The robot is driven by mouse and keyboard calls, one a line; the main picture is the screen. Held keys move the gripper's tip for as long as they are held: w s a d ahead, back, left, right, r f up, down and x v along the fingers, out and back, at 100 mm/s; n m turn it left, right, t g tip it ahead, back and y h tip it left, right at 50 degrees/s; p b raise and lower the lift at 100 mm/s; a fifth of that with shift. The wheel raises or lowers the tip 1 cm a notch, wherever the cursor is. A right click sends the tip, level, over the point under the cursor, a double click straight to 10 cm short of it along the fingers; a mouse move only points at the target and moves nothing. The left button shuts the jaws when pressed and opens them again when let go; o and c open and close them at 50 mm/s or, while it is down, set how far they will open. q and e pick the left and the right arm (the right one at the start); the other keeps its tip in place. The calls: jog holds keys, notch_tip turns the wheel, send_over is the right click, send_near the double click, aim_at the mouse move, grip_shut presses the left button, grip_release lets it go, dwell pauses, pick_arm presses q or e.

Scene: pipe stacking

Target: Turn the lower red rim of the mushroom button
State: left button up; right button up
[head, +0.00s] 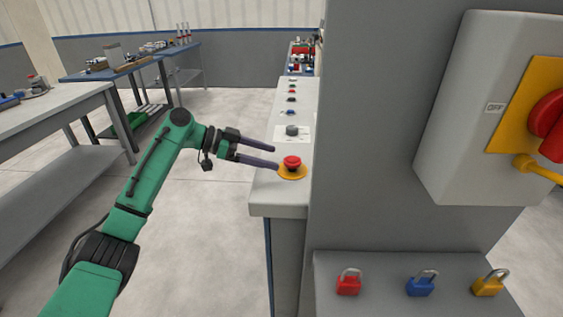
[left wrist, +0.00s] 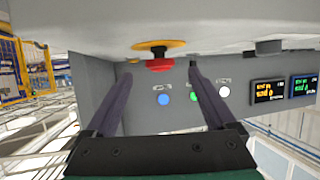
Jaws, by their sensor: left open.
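The red mushroom button (head: 291,161) stands on a yellow round base (head: 293,175) near the front left edge of the grey console top (head: 277,198). My left gripper (head: 275,158) is open and empty, just left of the button, its fingers pointing towards it. In the left wrist view the scene is upside down; the red button (left wrist: 159,65) hangs below its yellow base (left wrist: 158,45), between the directions of the two open fingers (left wrist: 160,78). No finger is seen gripping the button. The lower red rim is too small to tell apart. My right gripper is not in view.
A grey knob (head: 292,131) and several smaller buttons stand farther back on the console. A tall grey panel (head: 385,130) rises close on its right. Red, blue and yellow padlocks (head: 420,287) lie at the lower right. Open floor is on the left.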

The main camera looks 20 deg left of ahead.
pick_arm(q)
jog(key=v, duration=0.9)
jog(key=shift+s+a+b, duration=0.2)
jog(key=shift+a+b, duration=0.1)
jog(key=shift+b, duration=0.15)
